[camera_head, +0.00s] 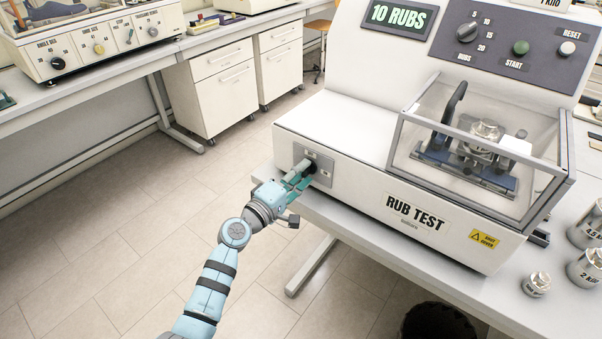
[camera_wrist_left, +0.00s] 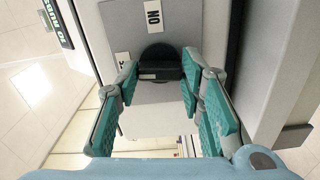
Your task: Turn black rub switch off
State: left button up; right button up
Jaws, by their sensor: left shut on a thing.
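The black rub switch (camera_wrist_left: 160,66) is a round black knob with a raised grip bar and a pale mark on a grey plate. An ON label (camera_wrist_left: 152,14) shows beside it in the left wrist view. In the head view the plate (camera_head: 324,162) is on the left part of the rub test machine's (camera_head: 345,120) front, and my gripper partly covers the knob. My right gripper is in neither view.
The machine has a clear guard box (camera_head: 480,145) on its right and a display reading 10 RUBS (camera_head: 400,15). It stands on a white table (camera_head: 350,225). Metal weights (camera_head: 537,284) stand at the right. Floor is clear at left.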

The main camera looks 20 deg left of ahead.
pick_arm(q)
jog(key=shift+f+n, duration=0.1)
jog(key=shift+n, duration=0.5)
jog(key=o, duration=1.2)
jog(key=shift+c, duration=0.2)
jog(key=shift+s, duration=0.15)
jog(key=v, duration=1.2)
